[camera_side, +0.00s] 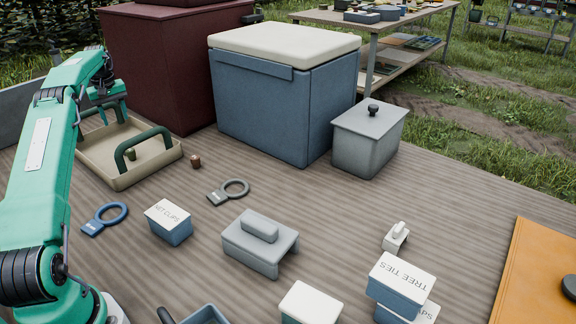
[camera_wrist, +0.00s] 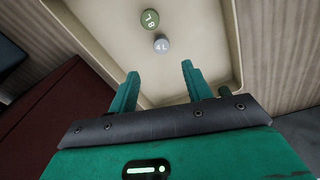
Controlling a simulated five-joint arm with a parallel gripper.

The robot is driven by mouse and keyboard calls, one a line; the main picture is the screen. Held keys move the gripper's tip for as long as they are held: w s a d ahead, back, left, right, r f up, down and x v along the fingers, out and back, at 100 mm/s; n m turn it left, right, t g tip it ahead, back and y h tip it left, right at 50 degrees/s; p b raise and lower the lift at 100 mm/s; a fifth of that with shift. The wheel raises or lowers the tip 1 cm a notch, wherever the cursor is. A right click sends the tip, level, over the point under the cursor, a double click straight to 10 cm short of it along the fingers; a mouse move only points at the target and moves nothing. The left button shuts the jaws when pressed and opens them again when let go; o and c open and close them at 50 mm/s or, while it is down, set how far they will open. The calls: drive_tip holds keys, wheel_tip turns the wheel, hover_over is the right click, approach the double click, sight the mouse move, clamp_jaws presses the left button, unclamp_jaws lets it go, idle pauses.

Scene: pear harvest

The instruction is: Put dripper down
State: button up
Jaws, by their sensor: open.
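A tan tray (camera_side: 110,180) with dark green handles stands on the table at the left of the side view. In the wrist view, a grey dripper marked 4L (camera_wrist: 161,45) and a green one marked 8L (camera_wrist: 151,19) sit close together on the tray floor. An olive dripper (camera_side: 131,154) shows in the tray in the side view; the grey one is not clearly visible there. My gripper (camera_wrist: 160,72) is open and empty over the tray, its fingertips just short of the grey dripper. It also shows above the tray's far end in the side view (camera_side: 104,100).
A brown dripper (camera_side: 195,161) stands on the table right of the tray. A dark red box (camera_side: 165,70) and a blue cooler (camera_side: 260,115) stand behind. Ring tools (camera_side: 112,213) and a NET CLIPS box (camera_side: 168,222) lie in front.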

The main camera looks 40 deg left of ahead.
drive_tip(key=w+d+r+m+t, duration=0.1)
drive_tip(key=w+d+r+m, duration=0.2)
drive_tip(key=d+r, duration=0.65)
drive_tip(key=w+d+r+m+t, duration=0.1)
drive_tip(key=w+d+r+m, duration=0.15)
drive_tip(key=d+r, duration=0.7)
drive_tip(key=s+d+m+t, duration=0.1)
drive_tip(key=s+d+m, duration=0.25)
drive_tip(key=d, duration=1.45)
drive_tip(key=s+d+f+m+t, duration=0.1)
drive_tip(key=s+d+f+m, duration=0.2)
drive_tip(key=s+d, duration=0.5)
drive_tip(key=s+d+f+m+t, duration=0.1)
drive_tip(key=s+d+f+m, duration=0.2)
drive_tip(key=s+d, duration=0.6)
drive_tip(key=shift+s+f+h, duration=0.3)
drive_tip(key=shift+s+f, duration=0.45)
drive_tip(key=shift+f, duration=0.2)
